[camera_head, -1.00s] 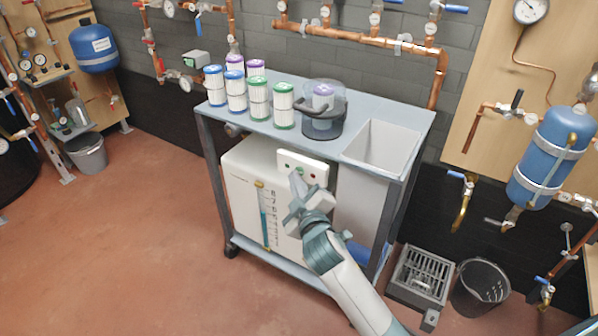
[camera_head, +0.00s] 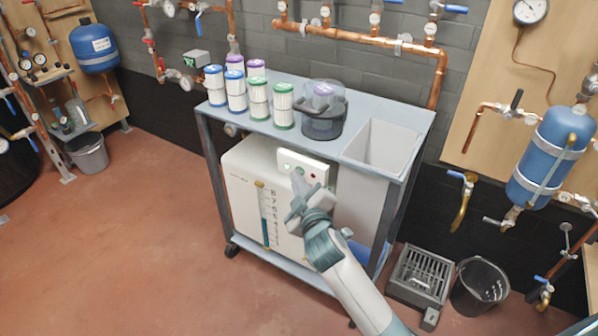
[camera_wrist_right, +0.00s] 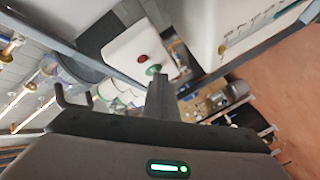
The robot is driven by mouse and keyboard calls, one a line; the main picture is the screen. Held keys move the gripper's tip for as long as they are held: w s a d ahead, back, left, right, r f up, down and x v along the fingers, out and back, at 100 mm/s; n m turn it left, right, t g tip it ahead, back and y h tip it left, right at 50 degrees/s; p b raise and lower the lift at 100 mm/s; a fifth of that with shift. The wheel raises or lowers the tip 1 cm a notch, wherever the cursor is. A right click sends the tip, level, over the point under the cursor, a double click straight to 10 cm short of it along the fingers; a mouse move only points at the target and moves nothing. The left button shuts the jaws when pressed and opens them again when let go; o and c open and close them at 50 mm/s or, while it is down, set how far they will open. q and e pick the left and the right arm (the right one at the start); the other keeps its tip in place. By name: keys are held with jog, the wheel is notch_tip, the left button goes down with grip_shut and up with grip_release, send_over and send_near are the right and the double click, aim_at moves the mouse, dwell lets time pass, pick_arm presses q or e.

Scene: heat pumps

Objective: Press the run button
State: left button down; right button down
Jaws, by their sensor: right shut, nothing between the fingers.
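The white control panel (camera_head: 318,170) sits on the upper front of the white tank unit under the cart top. In the right wrist view, the panel (camera_wrist_right: 132,42) carries a red button (camera_wrist_right: 142,58) and a green button (camera_wrist_right: 153,70). My right gripper (camera_head: 297,178) is shut and empty, its fingertips in front of the panel. In the wrist view the fingertips (camera_wrist_right: 159,78) overlap the lower edge of the green button; I cannot tell if they touch it. No button label is readable. My left gripper is not in view.
The white tank (camera_head: 245,180) has a level gauge on its front. The cart top (camera_head: 365,108) above holds several filter cartridges (camera_head: 258,95) and a clear-lidded pot (camera_head: 323,118). A grey bin (camera_head: 362,190) stands right of the panel. Open floor lies left of the cart.

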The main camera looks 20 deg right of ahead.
jog(key=shift+s, duration=0.1)
jog(key=shift+s+a+p, duration=0.3)
jog(key=shift+s+a, duration=0.15)
jog(key=shift+a, duration=0.15)
jog(key=shift+a, duration=0.1)
jog(key=s+a, duration=0.1)
jog(key=a, duration=0.1)
jog(key=s+a+p, duration=0.1)
jog(key=s, duration=0.1)
jog(key=shift+a, duration=0.35)
dwell(1.0)
